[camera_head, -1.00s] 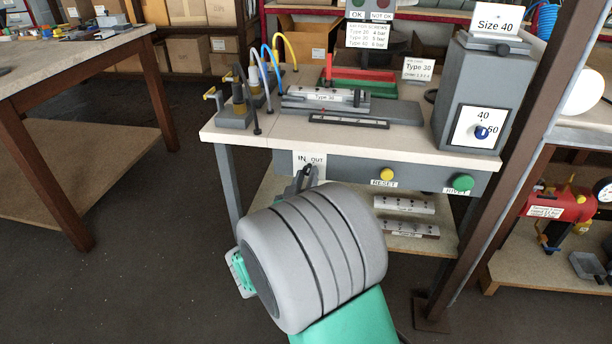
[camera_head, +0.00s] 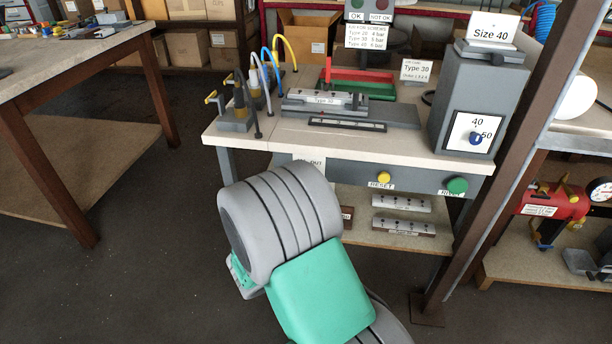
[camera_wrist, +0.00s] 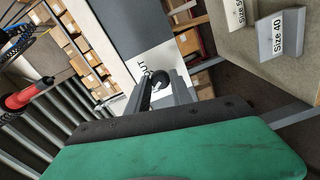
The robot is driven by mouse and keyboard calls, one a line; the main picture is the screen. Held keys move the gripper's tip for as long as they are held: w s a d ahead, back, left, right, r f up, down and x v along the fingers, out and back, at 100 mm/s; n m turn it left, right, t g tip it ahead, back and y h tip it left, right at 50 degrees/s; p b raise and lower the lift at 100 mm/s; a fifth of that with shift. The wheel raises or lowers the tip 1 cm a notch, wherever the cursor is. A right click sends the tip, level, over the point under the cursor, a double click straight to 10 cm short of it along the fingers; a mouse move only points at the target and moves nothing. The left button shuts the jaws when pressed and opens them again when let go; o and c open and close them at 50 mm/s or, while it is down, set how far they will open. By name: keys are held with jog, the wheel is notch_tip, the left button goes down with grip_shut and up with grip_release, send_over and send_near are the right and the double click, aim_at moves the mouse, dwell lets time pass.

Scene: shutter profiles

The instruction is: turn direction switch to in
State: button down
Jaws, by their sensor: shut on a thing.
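The direction switch (camera_wrist: 160,78) is a dark round knob in the wrist view, on a white label plate (camera_wrist: 151,64) where "OUT" can be read. My gripper (camera_wrist: 160,91) is shut on the knob, its two grey fingers on either side of it. In the head view the label plate (camera_head: 309,161) shows just above my arm on the front panel of the workbench, mostly covered. My arm hides the switch and gripper there. The exact angle of the knob is hard to tell.
A yellow RESET button (camera_head: 384,178) and a green button (camera_head: 457,186) sit right of the switch on the panel. A grey box with a blue knob (camera_head: 476,138) stands on the workbench (camera_head: 262,128). A brown post (camera_head: 500,190) rises at the right.

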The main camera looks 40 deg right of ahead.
jog(key=shift+n+p, duration=0.45)
jog(key=shift+n, duration=0.65)
jog(key=c, duration=1.1)
grip_release()
jog(key=shift+c, duration=0.2)
jog(key=v, duration=0.8)
jog(key=shift+b, duration=0.45)
